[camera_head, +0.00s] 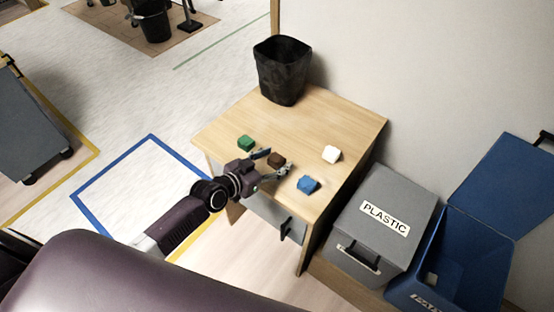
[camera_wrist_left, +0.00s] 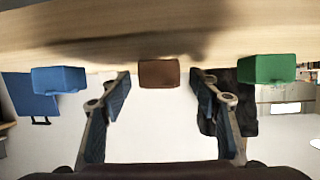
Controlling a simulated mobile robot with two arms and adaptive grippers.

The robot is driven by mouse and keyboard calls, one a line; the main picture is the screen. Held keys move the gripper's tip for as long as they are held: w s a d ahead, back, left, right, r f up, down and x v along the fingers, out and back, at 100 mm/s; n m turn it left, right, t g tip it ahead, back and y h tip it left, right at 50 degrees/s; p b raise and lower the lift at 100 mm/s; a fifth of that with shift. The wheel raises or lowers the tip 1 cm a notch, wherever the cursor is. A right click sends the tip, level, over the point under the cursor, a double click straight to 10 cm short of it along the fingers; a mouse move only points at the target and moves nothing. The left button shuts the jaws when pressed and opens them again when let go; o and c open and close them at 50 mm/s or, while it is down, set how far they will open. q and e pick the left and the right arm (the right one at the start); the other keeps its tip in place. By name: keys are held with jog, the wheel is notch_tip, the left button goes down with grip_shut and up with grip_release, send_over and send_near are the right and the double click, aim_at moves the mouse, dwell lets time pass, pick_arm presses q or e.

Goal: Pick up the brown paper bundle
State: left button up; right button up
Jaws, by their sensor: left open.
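The brown paper bundle (camera_head: 277,158) is a small brown block on the wooden table, near its front left part. It also shows in the left wrist view (camera_wrist_left: 159,73), centred ahead between the two fingers. My left gripper (camera_head: 274,164) is open, low over the table's near edge, with its fingertips at or just short of the bundle's two sides. In the left wrist view the left gripper (camera_wrist_left: 160,82) shows a gap between each finger and the bundle. Contact is not visible. My right gripper is not in view.
A green block (camera_head: 246,143), a blue block (camera_head: 308,184) and a white block (camera_head: 332,154) lie around the bundle on the table (camera_head: 230,120). A black bin (camera_head: 283,75) stands at the back. A grey PLASTIC box (camera_head: 375,225) and an open blue box (camera_head: 450,255) stand right.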

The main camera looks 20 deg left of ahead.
pick_arm(q)
jog(key=shift+w+d+f, duration=0.2)
jog(key=shift+w+f, duration=0.05)
jog(key=shift+w, duration=0.25)
jog(key=shift+c, duration=0.6)
jog(key=c, duration=0.9)
jog(key=shift+r, duration=0.1)
